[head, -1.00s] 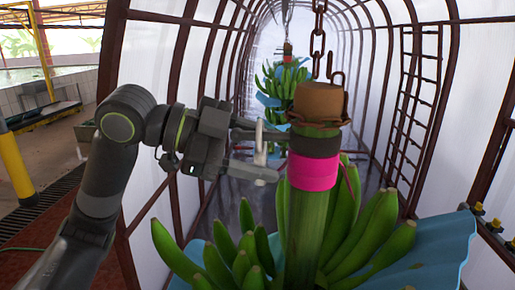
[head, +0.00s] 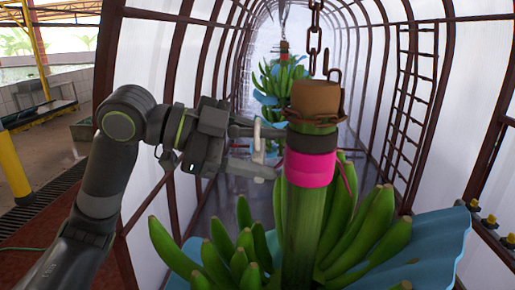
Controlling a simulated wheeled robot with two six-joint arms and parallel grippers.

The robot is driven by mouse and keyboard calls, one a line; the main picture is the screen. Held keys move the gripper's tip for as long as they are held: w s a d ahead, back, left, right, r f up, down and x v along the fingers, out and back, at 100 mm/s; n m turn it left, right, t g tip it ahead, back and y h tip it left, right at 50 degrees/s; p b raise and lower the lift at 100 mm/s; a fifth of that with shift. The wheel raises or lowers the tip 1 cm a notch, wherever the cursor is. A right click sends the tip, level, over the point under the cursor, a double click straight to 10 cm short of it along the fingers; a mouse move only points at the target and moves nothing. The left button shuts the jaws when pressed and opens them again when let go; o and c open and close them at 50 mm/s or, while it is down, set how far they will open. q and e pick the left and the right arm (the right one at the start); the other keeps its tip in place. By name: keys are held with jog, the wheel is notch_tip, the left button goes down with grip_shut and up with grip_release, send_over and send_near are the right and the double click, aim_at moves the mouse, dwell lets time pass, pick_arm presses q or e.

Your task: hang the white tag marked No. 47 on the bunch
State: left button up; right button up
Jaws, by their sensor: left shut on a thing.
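The near bunch of green bananas (head: 365,235) hangs from a chain by its thick stem (head: 302,215). The stem carries a pink band (head: 310,169) below a dark band and a brown collar at its top. My left gripper (head: 264,150) is just left of the stem, level with the bands. It is shut on a thin white piece, which I take for the tag (head: 258,136). The tag is seen nearly edge-on, and no marking can be read. I cannot tell whether the gripper touches the stem. My right gripper is not in view.
A chain with a hook (head: 316,35) is above the stem. Blue sheeting (head: 435,240) spreads behind the bananas. Another bunch (head: 283,85) hangs farther down the tunnel. A dark ladder-like frame (head: 412,100) stands at the right wall, and a yellow post (head: 13,160) at far left.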

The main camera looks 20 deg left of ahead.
pick_arm(q)
jog(key=o, duration=1.2)
jog(key=b+v, duration=0.9)
jog(key=v, duration=0.8)
jog(key=shift+a, duration=0.15)
jog(key=shift+r, duration=0.15)
